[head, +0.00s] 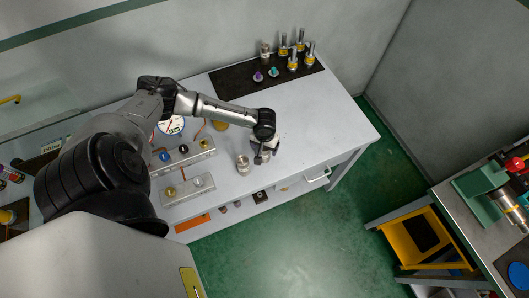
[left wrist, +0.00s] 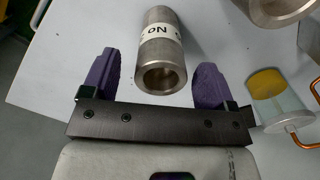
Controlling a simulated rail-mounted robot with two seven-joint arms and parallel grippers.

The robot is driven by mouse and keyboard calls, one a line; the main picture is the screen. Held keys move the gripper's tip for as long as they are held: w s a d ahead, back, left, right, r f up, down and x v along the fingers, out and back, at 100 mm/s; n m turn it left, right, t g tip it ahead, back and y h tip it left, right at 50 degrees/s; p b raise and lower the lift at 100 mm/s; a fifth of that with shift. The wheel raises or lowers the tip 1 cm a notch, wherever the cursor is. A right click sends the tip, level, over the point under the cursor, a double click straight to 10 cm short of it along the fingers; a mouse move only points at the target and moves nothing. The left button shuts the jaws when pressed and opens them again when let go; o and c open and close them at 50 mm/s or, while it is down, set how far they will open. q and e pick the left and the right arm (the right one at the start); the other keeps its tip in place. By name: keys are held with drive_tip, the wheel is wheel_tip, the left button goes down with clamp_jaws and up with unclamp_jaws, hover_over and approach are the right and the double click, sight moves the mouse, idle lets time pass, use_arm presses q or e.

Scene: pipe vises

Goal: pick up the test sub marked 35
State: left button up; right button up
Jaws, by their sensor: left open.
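A hollow steel cylinder (left wrist: 160,73) with a white label band shows in the left wrist view. "No" can be read on the label, but its number cannot. My left gripper (left wrist: 159,62) is open, its purple fingers on either side of this cylinder in the picture, with gaps on both sides. A second steel cylinder (left wrist: 275,10) is cut off at the top right, its marking not visible. In the head view my left gripper (head: 262,157) is over the bench beside a steel cylinder (head: 243,164), partly covering another one. My right gripper is not in view.
The white bench (head: 335,125) is clear to the right. Fitting blocks (head: 190,187) and a gauge (head: 171,124) stand left of the gripper. A dark mat (head: 240,83) with several fittings lies at the back. A yellow-topped clear cup (left wrist: 270,88) is near the right finger.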

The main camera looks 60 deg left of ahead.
sight(265, 150)
use_arm(q)
drive_tip(key=shift+f, duration=1.85)
drive_tip(key=c, duration=1.4)
drive_tip(key=shift+r, duration=0.1)
